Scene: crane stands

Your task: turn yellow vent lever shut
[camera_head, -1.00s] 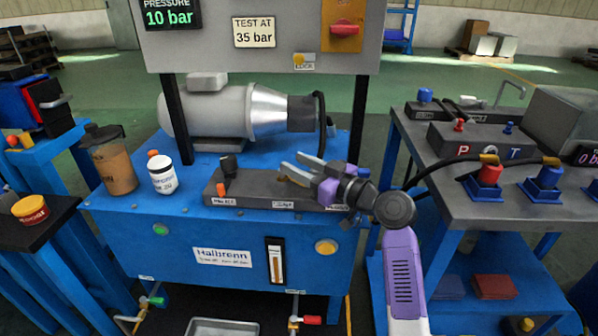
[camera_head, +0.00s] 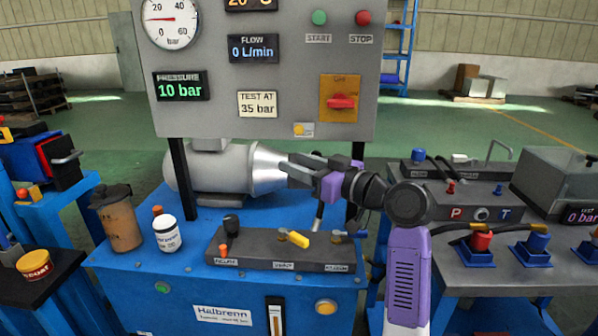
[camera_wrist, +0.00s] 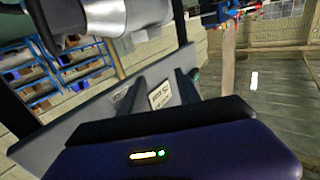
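The yellow vent lever (camera_head: 300,239) sits on the middle of the dark valve block (camera_head: 240,257), above a label. Its handle points to the right, roughly along the block. My gripper (camera_head: 287,170) is raised well above and behind the lever, in front of the motor's silver end, and touches nothing that I can see. In the wrist view its two fingers (camera_wrist: 157,93) stand apart with nothing between them. The lever does not show clearly in the wrist view.
A black knob (camera_head: 231,224) and an orange part (camera_head: 223,250) stand at the block's left, a blue lever (camera_head: 345,234) at its right. The gauge panel (camera_head: 290,60) rises behind. The display reads 10 bar.

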